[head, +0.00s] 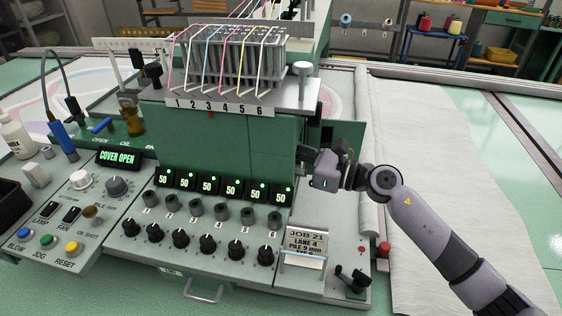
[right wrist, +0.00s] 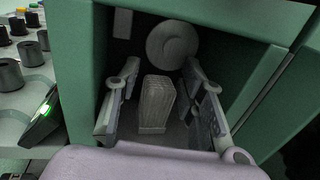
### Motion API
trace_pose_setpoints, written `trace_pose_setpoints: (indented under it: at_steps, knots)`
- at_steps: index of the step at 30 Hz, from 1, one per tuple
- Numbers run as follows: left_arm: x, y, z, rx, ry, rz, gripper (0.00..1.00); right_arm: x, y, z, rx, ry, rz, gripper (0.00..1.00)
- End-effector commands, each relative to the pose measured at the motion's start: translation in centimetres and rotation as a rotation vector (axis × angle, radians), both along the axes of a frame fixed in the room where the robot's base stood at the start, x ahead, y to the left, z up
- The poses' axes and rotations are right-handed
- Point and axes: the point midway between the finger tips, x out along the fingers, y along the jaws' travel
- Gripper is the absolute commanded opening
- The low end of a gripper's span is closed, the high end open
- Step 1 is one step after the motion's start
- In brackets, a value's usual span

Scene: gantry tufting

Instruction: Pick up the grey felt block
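A grey block with ribbed, layered sides (right wrist: 158,103) stands upright inside the green machine's open compartment in the right wrist view; it looks like the felt block. My right gripper (right wrist: 161,72) is open, with one finger on each side of the block and a visible gap on both sides. In the head view my right gripper (head: 306,156) reaches into the right side of the green machine head (head: 225,140), and the block is hidden there. My left gripper is in neither view.
A round grey disc (right wrist: 172,43) is behind the block. Green compartment walls (right wrist: 262,60) stand close on both sides. The control panel has knobs (head: 180,240), a "COVER OPEN" display (head: 118,157) and a job card (head: 304,246). White cloth (head: 425,130) lies at right.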

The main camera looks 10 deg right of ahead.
Motion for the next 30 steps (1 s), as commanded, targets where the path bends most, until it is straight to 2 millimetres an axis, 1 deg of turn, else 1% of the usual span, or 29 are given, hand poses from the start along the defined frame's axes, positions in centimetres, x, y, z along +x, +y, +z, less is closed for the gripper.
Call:
trace_pose_setpoints:
  at_steps: [7, 22, 30]
  knots:
    - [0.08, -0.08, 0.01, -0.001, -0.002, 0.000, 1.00, 0.08, 0.09, -0.08, -0.001, 0.001, 0.000, 0.36]
    - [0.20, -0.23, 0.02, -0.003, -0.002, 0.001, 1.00, 0.04, 0.07, -0.07, -0.001, 0.001, 0.000, 0.03]
    - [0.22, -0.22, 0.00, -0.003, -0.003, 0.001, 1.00, 0.05, 0.06, 0.04, -0.001, 0.000, 0.000, 0.03]
